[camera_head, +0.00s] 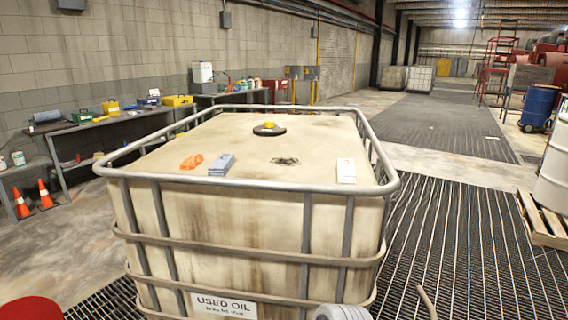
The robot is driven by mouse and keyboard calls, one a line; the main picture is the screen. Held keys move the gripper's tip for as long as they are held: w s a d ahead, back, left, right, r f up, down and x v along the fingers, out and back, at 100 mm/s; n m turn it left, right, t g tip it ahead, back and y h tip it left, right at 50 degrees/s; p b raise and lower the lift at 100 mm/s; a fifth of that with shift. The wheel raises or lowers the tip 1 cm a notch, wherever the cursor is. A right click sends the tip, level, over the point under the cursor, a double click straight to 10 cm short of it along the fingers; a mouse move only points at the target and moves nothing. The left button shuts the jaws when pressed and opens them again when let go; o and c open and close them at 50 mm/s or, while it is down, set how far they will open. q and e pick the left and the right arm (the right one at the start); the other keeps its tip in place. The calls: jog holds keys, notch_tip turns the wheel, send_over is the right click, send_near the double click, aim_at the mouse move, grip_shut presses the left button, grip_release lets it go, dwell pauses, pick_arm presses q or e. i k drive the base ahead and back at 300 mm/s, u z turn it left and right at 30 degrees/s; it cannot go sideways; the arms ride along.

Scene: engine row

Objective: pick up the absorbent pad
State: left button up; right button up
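A large caged tank labelled "USED OIL" (224,305) stands close in front of me. On its stained top lies a grey-blue, folded, flat block (222,165), which looks like the absorbent pad. It lies between a crumpled orange item (191,162) on its left and a small dark coiled tangle (285,161) on its right. A white flat rectangular item (346,170) lies near the right front corner. A dark round lid with a yellow cap (269,128) is farther back. Neither of my grippers shows in this view.
A metal tube rail (270,187) runs around the tank's top edge, in front of the items. Workbenches with tools and boxes (110,118) line the left wall, with orange cones (45,194) near them. Grating (470,250) lies right of the tank; a pallet (545,220) stands farther right.

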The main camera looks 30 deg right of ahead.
aim_at(220, 166)
jog(key=z, duration=1.35)
jog(key=i, duration=0.4)
jog(key=u, duration=0.1)
